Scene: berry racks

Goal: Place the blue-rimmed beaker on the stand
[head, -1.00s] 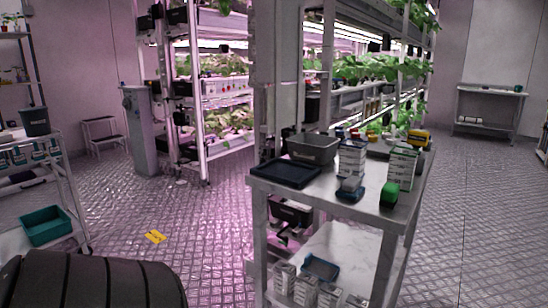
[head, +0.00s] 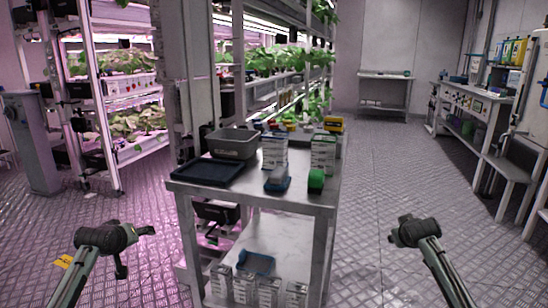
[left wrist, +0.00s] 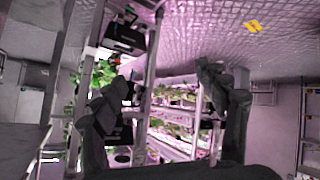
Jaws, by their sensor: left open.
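I cannot make out a blue-rimmed beaker or its stand in either view; at this distance the small items are too small to tell. My left gripper (head: 137,252) is open and empty in front of the metal cart, above the floor. Its two dark fingers stand apart in the left wrist view (left wrist: 158,88), with nothing between them. My right gripper (head: 399,231) is over the open floor right of the cart, away from any object; its fingers are too small to read.
The metal cart (head: 314,204) carries a grey bin (head: 232,146), a dark tray (head: 207,171), white boxes (head: 274,150) and a green item (head: 316,180). Plant racks (head: 118,92) stand behind. A side bench (head: 482,98) lines the right. The right aisle floor (head: 385,165) is clear.

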